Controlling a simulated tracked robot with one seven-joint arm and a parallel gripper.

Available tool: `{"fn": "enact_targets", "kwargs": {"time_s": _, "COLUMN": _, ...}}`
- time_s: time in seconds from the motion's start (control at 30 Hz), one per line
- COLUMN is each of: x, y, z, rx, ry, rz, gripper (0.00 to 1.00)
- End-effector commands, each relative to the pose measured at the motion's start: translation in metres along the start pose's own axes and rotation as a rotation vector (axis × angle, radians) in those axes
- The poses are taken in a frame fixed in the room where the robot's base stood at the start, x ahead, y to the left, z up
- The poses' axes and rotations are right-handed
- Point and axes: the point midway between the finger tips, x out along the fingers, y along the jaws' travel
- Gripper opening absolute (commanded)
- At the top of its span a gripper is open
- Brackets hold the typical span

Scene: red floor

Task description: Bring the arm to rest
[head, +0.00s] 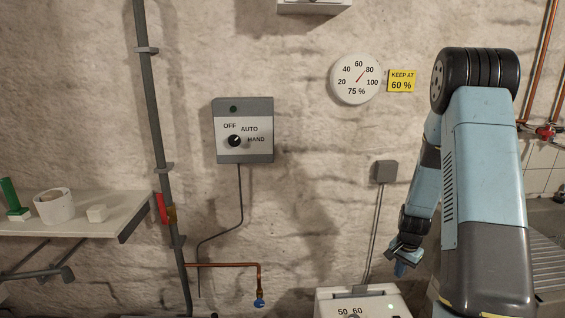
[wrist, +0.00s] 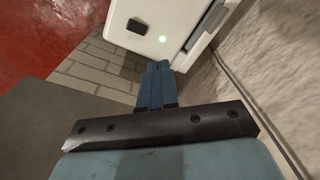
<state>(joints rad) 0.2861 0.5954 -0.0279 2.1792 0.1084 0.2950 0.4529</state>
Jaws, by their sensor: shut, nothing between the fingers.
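My arm stands at the right of the head view, its blue upper link raised and its forearm hanging down behind it. My gripper (head: 401,269) is at the low end of the arm, in front of the stone wall. In the wrist view my gripper (wrist: 157,72) shows its two blue fingers together, with nothing between them. The fingers point toward a white box (wrist: 170,22) with a green light. The same white box (head: 362,304) shows at the bottom of the head view, below and left of the gripper.
A switch box (head: 244,151) and a round gauge (head: 356,79) hang on the wall. A shelf (head: 75,222) at left holds a white pot (head: 54,206). A copper pipe (head: 225,265) with a blue tap (head: 259,302) runs low. Red floor (wrist: 45,35) shows in the wrist view.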

Motion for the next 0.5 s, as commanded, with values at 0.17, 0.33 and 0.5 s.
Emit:
{"fn": "enact_targets", "kwargs": {"time_s": 0.17, "x": -0.062, "y": -0.015, "z": 0.011, "rx": -0.084, "ry": 0.035, "rz": -0.031, "gripper": 0.00}}
{"fn": "enact_targets", "kwargs": {"time_s": 0.33, "x": -0.116, "y": -0.023, "z": 0.027, "rx": -0.164, "ry": 0.064, "rz": -0.055, "gripper": 0.00}}
{"fn": "enact_targets", "kwargs": {"time_s": 0.5, "x": -0.166, "y": -0.027, "z": 0.047, "rx": -0.243, "ry": 0.094, "rz": -0.077, "gripper": 0.00}}
